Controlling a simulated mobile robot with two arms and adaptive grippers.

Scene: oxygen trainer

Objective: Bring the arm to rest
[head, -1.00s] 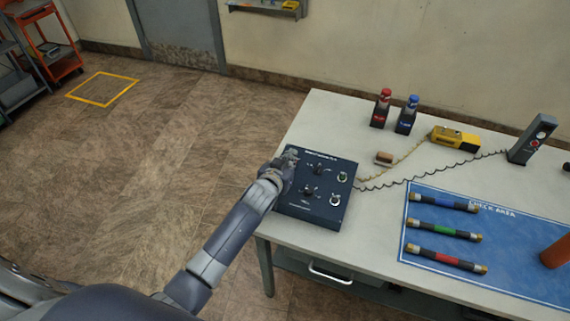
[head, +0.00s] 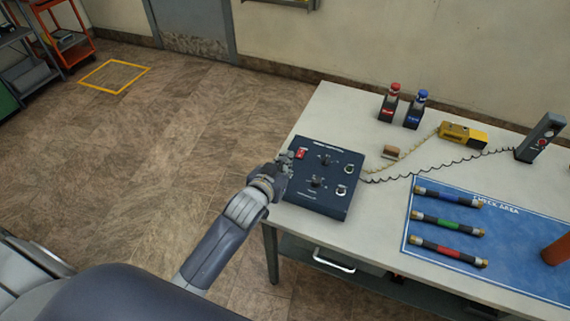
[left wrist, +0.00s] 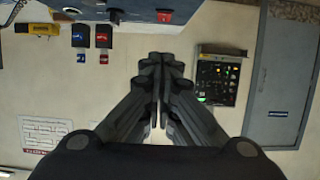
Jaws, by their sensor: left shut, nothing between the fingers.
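My left arm reaches in from the lower left of the head view. Its gripper (head: 284,162) is at the left edge of the dark control panel (head: 325,178), by a red switch (head: 301,154). I cannot tell whether it touches the panel. In the left wrist view the fingers (left wrist: 160,62) are pressed together with nothing between them. My right gripper is in neither view.
The panel sits on the left of the white table (head: 390,225). Red (head: 390,102) and blue (head: 416,110) bottles, a yellow device (head: 463,134) and a blue mat (head: 490,215) with several banded tubes lie to the right. The floor left of the table is clear.

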